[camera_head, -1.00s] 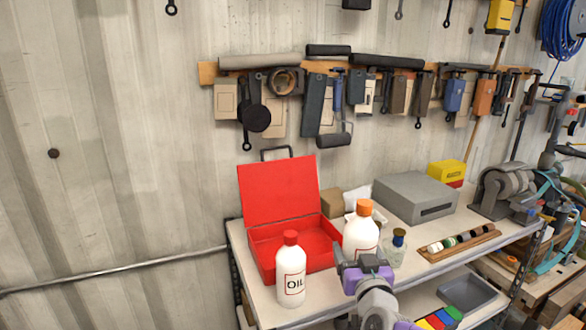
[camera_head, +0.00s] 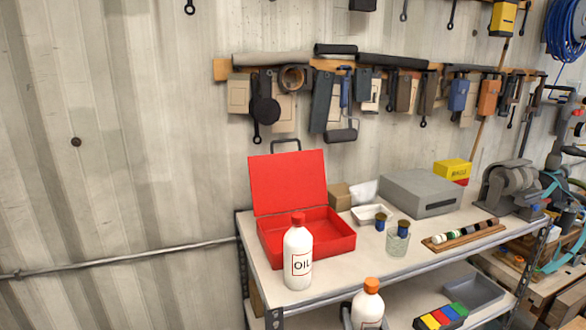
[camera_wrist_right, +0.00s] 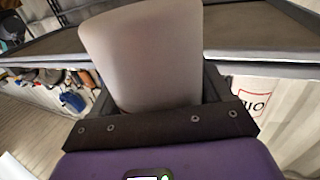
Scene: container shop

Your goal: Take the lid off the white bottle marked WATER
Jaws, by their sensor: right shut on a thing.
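A white bottle with an orange lid (camera_head: 372,286) shows at the bottom edge of the head view, in front of the bench. Its label is cut off there, so I cannot read the word. My right gripper (camera_head: 358,318) is mostly below the frame, with a dark part beside the bottle. In the right wrist view, the right gripper (camera_wrist_right: 155,105) is shut on the white bottle's body (camera_wrist_right: 143,50). The lid is out of that view. The lid is on the bottle in the head view. My left gripper is not in view.
A white OIL bottle with a red cap (camera_head: 298,255) stands on the bench, before an open red toolbox (camera_head: 335,241). A glass jar (camera_head: 397,243), a small white tray (camera_head: 368,216) and a grey box (camera_head: 425,192) are to the right. The front bench top between them is clear.

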